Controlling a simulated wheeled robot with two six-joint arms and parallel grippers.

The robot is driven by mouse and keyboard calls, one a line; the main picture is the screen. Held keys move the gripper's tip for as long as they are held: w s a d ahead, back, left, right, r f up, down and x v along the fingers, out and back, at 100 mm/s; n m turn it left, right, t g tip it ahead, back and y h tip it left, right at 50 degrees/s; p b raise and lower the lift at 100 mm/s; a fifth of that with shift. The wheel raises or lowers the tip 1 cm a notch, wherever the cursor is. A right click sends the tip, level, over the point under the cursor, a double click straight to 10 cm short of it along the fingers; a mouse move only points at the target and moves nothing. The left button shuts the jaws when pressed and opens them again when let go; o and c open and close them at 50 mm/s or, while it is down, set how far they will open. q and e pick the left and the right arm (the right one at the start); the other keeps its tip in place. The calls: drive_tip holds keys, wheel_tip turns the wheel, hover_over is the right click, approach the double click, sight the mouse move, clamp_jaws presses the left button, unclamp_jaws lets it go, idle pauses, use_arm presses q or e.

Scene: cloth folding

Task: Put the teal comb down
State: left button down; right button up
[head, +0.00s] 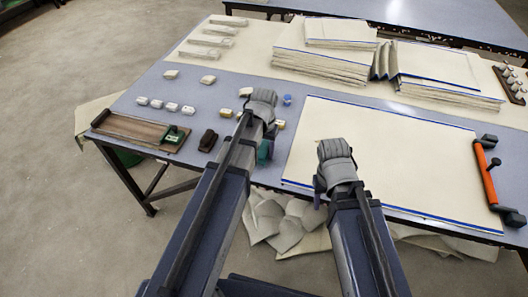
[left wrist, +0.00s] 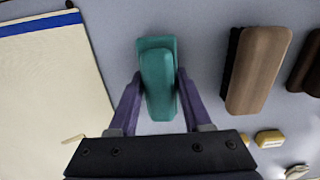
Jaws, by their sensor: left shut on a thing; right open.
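The teal comb (left wrist: 158,75) is between the two purple fingers of my left gripper (left wrist: 158,88), which is shut on it. In the left wrist view it stands lengthwise over the grey-blue table top. In the head view a bit of the teal comb (head: 264,152) shows beside my left arm, near the table's front edge; the rest is hidden. I cannot tell whether it touches the table. My right gripper (head: 320,184) is open over the front edge of the large cream sheet; its fingertips are mostly hidden.
The cream sheet (head: 380,150) with blue edges lies to the right. A wooden tray (head: 125,128) is at left. An orange-handled tool (head: 484,172) lies far right.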

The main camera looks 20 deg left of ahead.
sight(264, 147)
use_arm(q)
drive_tip(key=shift+f, duration=0.2)
drive_tip(key=shift+c, duration=1.7)
unclamp_jaws()
drive_tip(key=shift+r, duration=0.15)
wheel_tip(264, 147, up, 12)
drive_tip(key=p, duration=1.2)
drive_tip(key=shift+r, duration=0.1)
drive_tip(key=s+d+m+y, duration=0.1)
drive_tip(key=s+d+m, duration=0.2)
drive_tip(key=s+d, duration=0.7)
drive_tip(key=s, duration=0.4)
drive_tip(key=shift+s+d, duration=0.25)
